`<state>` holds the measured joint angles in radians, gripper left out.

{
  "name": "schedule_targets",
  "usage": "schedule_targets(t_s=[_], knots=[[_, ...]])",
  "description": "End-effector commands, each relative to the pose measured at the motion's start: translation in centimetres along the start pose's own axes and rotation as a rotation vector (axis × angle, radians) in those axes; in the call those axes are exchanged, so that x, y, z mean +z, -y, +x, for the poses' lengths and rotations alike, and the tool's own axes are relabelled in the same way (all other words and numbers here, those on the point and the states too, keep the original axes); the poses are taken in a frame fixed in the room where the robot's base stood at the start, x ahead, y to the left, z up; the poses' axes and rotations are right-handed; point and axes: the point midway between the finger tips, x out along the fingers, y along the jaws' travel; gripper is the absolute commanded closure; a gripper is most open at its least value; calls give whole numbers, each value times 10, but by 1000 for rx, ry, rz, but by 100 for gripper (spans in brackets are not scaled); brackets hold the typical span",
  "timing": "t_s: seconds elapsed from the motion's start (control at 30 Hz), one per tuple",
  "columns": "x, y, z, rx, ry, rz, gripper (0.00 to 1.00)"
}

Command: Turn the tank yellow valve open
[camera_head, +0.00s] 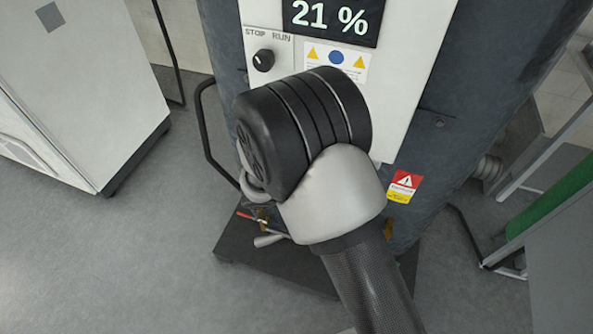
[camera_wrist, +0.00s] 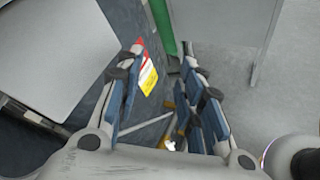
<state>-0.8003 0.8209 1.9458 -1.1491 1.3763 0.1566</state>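The dark grey tank (camera_head: 475,85) stands upright behind my arm in the head view, and its curved side also shows in the wrist view (camera_wrist: 122,22). Low on it, a small yellow fitting (camera_head: 388,228) shows beside my arm. In the wrist view, yellow parts (camera_wrist: 166,142) show low between my gripper's fingers, with a grey bar near them. I cannot tell which part is the valve handle or how it is turned. My gripper (camera_wrist: 162,52) is open, its two fingers apart with nothing visibly held. My arm hides the gripper in the head view.
A red-handled fitting (camera_head: 245,215) and a grey lever (camera_head: 268,240) sit low at the tank's left. A white cabinet (camera_head: 75,80) stands at the left. A green panel (camera_head: 555,208) and grey frame stand at the right. The floor (camera_head: 130,255) at the left is clear.

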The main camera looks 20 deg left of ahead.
Motion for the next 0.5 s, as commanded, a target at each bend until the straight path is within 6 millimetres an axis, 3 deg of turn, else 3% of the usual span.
schedule_targets(t_s=[0.03,0.27,0.37,0.5], knots=[[-23,0,-9,85,14,-67,65],[-125,17,-52,491,48,-304,65],[-170,40,-73,677,47,-399,65],[-223,85,-96,930,29,-515,65]])
